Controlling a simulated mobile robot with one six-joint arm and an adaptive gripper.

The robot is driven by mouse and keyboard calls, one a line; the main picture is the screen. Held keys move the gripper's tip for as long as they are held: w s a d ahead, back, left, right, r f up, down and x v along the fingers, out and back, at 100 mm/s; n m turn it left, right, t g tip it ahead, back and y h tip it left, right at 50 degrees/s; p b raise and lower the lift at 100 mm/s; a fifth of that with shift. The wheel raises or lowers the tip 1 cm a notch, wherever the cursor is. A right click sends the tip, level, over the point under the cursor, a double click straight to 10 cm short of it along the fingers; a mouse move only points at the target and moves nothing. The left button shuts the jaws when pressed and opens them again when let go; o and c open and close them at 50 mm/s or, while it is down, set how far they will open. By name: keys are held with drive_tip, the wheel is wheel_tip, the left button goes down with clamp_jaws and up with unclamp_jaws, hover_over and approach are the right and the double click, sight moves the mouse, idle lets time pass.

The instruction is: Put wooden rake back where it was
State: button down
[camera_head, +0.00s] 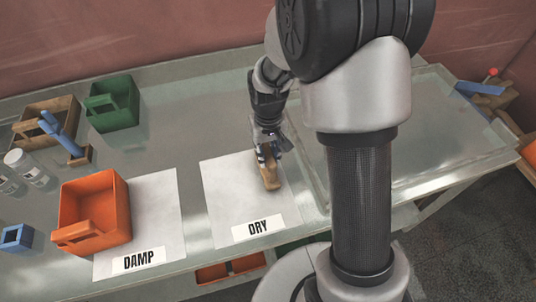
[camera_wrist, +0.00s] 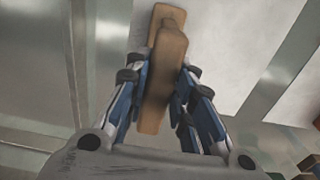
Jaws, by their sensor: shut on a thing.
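The wooden rake (camera_head: 270,179) is a brown wooden piece over the right part of the DRY sheet (camera_head: 223,190). My gripper (camera_head: 269,155) is shut on it from above. In the wrist view the rake (camera_wrist: 165,50) stands lengthwise between the blue-padded fingers of my gripper (camera_wrist: 167,90). I cannot tell whether the rake touches the sheet. Part of it is hidden by the fingers.
An orange bin (camera_head: 95,207) stands on the DAMP sheet (camera_head: 165,215). A green bin (camera_head: 112,104), a wooden box (camera_head: 45,120), a blue-handled tool (camera_head: 62,135), white jars (camera_head: 28,168) and a small blue box (camera_head: 16,238) are at the left. A clear glassy tray area (camera_head: 440,130) lies right.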

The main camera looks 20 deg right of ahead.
drive_tip(key=c, duration=1.4)
unclamp_jaws()
drive_tip(key=shift+f, duration=0.15)
wheel_tip(320, 180, up, 12)
drive_tip(key=p, duration=0.3)
drive_tip(key=s+r+t, duration=0.2)
drive_tip(key=s+r, duration=0.4)
drive_tip(key=s, duration=0.4)
drive_tip(key=s+r+t, duration=0.2)
drive_tip(key=s+r, duration=0.5)
drive_tip(key=s, duration=0.3)
drive_tip(key=shift+s+t, duration=0.25)
drive_tip(key=shift+t, duration=0.05)
